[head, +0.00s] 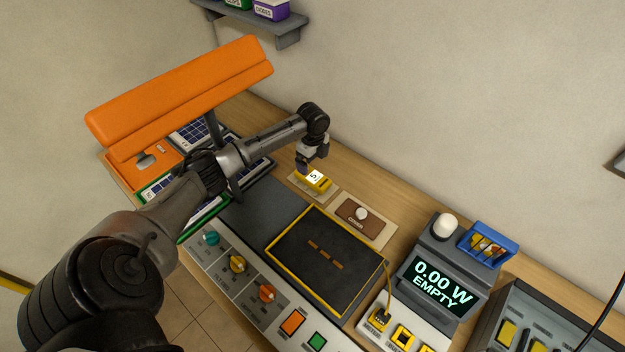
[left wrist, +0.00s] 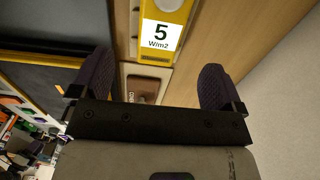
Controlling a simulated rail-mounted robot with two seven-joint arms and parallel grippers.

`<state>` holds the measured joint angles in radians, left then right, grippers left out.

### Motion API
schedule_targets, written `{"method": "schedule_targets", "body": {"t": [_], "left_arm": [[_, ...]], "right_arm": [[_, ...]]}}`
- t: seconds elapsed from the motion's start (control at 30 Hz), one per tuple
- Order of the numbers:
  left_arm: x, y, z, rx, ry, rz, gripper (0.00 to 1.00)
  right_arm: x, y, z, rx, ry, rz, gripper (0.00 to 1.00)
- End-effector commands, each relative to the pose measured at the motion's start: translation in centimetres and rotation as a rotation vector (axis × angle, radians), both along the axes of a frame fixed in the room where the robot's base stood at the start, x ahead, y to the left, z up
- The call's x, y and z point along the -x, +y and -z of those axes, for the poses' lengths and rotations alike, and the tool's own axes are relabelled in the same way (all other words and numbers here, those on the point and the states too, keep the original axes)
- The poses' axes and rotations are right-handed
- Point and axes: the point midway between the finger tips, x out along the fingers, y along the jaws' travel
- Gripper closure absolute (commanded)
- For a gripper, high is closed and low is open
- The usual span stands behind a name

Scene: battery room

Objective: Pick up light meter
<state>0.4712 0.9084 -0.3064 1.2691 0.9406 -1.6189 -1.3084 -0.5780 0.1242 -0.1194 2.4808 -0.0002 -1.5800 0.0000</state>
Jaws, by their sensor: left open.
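The light meter (head: 314,180) is a small yellow device with a white display reading 5. It lies on a light mat on the wooden bench, behind the dark yellow-edged panel. In the left wrist view the light meter (left wrist: 163,30) shows its "5 W/m2" display at the top, ahead of the fingers. My left gripper (head: 313,165) is right at the light meter in the head view. In the left wrist view my left gripper (left wrist: 157,85) has its fingers wide apart with nothing between them.
A brown block with a white knob (head: 361,213) sits beside the light meter. A yellow-edged black panel (head: 327,258) lies in front. A display unit (head: 437,284) reading "0.00 W EMPTY" stands right. An orange lamp hood (head: 180,95) overhangs solar panels at left.

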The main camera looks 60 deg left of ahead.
Motion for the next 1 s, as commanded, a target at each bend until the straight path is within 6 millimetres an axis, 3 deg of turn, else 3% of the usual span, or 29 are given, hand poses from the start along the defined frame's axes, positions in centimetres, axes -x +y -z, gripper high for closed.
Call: {"method": "schedule_targets", "body": {"t": [0.1,0.43,0.7,1.0], "left_arm": [[0.0,-0.1,1.7,0.003,0.001,0.000,0.06],[0.0,0.0,3.6,0.000,0.001,-0.001,0.06],[0.0,0.2,7.1,0.000,0.001,0.000,0.06],[0.0,0.2,8.1,-0.001,0.000,0.001,0.06]], "right_arm": [[0.0,0.1,0.2,-0.003,0.000,0.002,0.57],[0.1,0.3,0.4,-0.009,0.002,0.006,0.57],[0.1,0.3,0.8,-0.008,0.003,0.005,0.57],[0.1,0.0,0.9,0.000,0.003,-0.001,0.57]]}}
